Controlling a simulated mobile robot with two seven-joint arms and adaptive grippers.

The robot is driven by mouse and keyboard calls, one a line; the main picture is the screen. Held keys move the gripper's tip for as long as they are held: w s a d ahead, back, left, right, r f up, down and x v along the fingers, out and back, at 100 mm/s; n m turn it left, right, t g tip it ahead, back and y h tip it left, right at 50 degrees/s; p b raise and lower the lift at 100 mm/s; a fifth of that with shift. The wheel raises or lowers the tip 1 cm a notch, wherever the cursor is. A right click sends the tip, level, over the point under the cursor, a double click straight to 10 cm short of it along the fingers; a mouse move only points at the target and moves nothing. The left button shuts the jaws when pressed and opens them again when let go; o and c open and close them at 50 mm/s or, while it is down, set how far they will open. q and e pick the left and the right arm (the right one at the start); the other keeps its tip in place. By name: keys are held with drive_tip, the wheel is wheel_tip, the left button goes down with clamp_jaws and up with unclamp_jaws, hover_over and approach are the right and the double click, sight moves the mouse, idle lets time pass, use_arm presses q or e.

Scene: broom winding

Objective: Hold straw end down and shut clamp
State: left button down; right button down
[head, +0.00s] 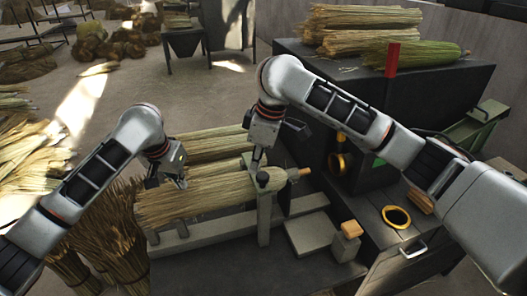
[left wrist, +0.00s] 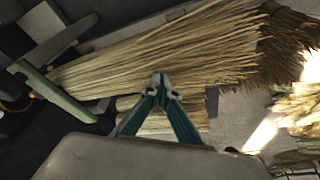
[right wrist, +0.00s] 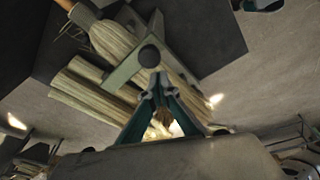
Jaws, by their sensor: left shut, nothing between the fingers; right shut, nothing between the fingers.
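The straw bundle (head: 200,198) lies across the grey bench fixture, its loose end fanned out to the left. A grey-green clamp (head: 264,215) stands across the bundle's narrow right end, with a dark round knob; I cannot tell whether it is shut. My left gripper (head: 181,184) is shut and empty at the upper side of the straw; contact is unclear. The straw (left wrist: 170,62) spreads just beyond its fingertips in the left wrist view. My right gripper (head: 256,166) is shut and empty just above the clamp. In the right wrist view the knob (right wrist: 150,56) is just beyond its fingertips.
More straw (head: 205,146) lies behind the bundle. A dark cabinet (head: 330,75) carrying straw bundles (head: 355,28) stands at the back right. A wooden-topped block (head: 351,231) and a yellow ring (head: 396,217) are at the right. Upright brown bundles (head: 115,225) stand at the left.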

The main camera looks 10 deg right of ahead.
sight(261, 175)
use_arm(q)
drive_tip(key=shift+s+f, duration=0.15)
drive_tip(key=shift+f, duration=0.15)
use_arm(e)
drive_tip(key=shift+g, duration=0.5)
drive_tip(key=r, duration=0.1)
drive_tip(key=d+r, duration=0.2)
drive_tip(key=shift+w+d, duration=0.25)
drive_tip(key=shift+d+x, duration=0.2)
drive_tip(key=shift+x, duration=0.8)
drive_tip(key=shift+d+x, duration=0.2)
drive_tip(key=shift+x, duration=0.8)
drive_tip(key=shift+s+f, duration=0.15)
drive_tip(key=shift+f, duration=0.1)
drive_tip(key=shift+f, duration=0.35)
drive_tip(key=shift+r, duration=0.1)
drive_tip(key=shift+w+a+v, duration=0.1)
drive_tip(key=shift+a+v, duration=0.1)
drive_tip(key=shift+v, duration=0.75)
drive_tip(key=shift+w+a+v, duration=0.1)
drive_tip(key=shift+a+v, duration=0.05)
drive_tip(key=shift+v, duration=0.85)
drive_tip(key=shift+a+v, duration=0.2)
drive_tip(key=shift+v, duration=0.75)
drive_tip(key=shift+r, duration=0.15)
